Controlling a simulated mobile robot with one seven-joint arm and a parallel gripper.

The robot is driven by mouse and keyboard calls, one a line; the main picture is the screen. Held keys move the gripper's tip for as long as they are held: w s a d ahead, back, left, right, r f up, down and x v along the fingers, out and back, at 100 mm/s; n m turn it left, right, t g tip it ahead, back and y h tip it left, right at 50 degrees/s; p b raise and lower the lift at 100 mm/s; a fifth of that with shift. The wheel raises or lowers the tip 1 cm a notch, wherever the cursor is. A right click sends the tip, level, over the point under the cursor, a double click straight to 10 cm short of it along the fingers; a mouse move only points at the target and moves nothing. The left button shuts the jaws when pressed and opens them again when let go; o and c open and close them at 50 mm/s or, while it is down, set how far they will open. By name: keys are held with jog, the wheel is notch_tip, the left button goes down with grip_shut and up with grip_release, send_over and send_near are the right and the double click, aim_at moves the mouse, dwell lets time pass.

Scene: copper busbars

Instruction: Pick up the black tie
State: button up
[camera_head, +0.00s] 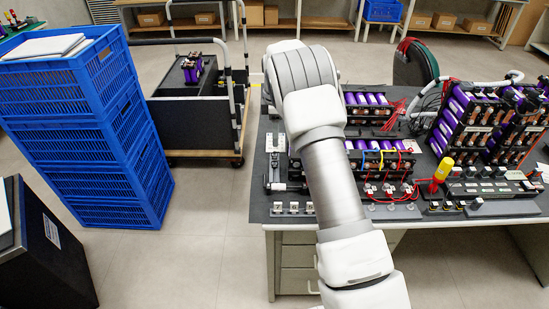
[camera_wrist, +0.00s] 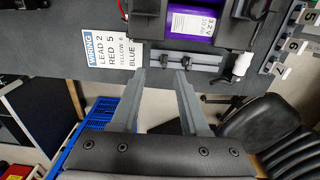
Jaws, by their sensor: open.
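My gripper (camera_wrist: 161,72) is open and empty in the wrist view, its two grey fingers pointing toward the edge of the dark bench. I cannot pick out the black tie for certain. A small grey rack (camera_wrist: 194,62) with two small black pieces (camera_wrist: 178,59) on it lies just beyond the fingertips; I cannot tell whether one of them is the tie. A purple battery cell (camera_wrist: 196,22) in a black holder is behind the rack. In the head view my arm hides the gripper.
A white wiring card (camera_wrist: 107,50) lies left of the rack, and a white-capped bottle-like item (camera_wrist: 241,66) right of it. Numbered blocks (camera_head: 292,208) line the bench's front edge. Wired battery packs (camera_head: 470,120) crowd its right side. Blue crates (camera_head: 90,130) stand left, with floor between.

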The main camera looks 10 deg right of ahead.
aim_at(275, 152)
jog(key=f, duration=0.4)
jog(key=f+b, duration=0.1)
jog(key=shift+s+a+f, duration=0.2)
jog(key=shift+s+f, duration=0.15)
jog(key=shift+f, duration=0.05)
jog(key=shift+r, duration=0.1)
grip_shut()
